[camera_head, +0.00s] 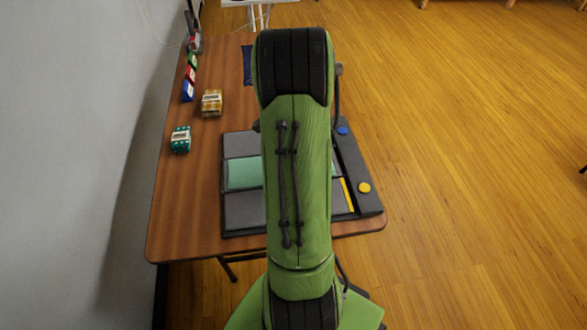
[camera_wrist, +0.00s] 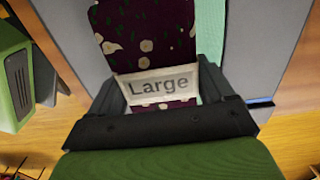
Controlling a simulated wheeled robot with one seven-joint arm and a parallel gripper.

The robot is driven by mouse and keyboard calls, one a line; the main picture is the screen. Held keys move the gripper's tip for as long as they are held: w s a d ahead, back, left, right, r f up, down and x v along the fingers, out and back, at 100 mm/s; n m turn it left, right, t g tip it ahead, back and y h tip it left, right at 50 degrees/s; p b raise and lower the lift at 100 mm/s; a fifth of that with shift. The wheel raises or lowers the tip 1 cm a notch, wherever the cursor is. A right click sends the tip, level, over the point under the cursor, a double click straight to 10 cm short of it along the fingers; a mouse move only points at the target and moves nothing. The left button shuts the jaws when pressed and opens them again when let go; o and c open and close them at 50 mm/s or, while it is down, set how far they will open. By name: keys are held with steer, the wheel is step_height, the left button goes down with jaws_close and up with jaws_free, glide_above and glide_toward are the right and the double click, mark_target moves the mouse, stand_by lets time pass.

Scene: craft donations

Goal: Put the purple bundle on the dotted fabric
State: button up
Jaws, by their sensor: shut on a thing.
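The purple bundle (camera_wrist: 150,35) is dark, with pale flowers and a white paper band reading "Large". My gripper (camera_wrist: 160,85) is shut on it around the band in the wrist view. A pale green cloth piece (camera_head: 245,173) lies in the middle of a grey sectioned board on the table, partly hidden by my arm. A green strip (camera_wrist: 210,32) also shows beyond the bundle in the wrist view. Dots on it are too small to make out. The gripper and purple bundle are hidden behind my arm in the head view.
The grey board (camera_head: 240,234) has a yellow button (camera_head: 364,188) and a blue button (camera_head: 343,131) on its right strip. A teal bundle (camera_head: 180,139) and a yellow bundle (camera_head: 211,102) lie left of it. Small coloured items (camera_head: 188,91) line the wall side.

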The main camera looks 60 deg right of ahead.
step_height(320, 180, down, 3)
steer(key=shift+f+b, duration=0.15)
steer(key=shift+b, duration=0.2)
steer(key=shift+f, duration=0.2)
steer(key=shift+s+a+f+b, duration=0.1)
steer(key=shift+a+f+b, duration=0.1)
steer(key=shift+b, duration=0.1)
steer(key=shift+c, duration=0.6)
steer(key=o, duration=1.2)
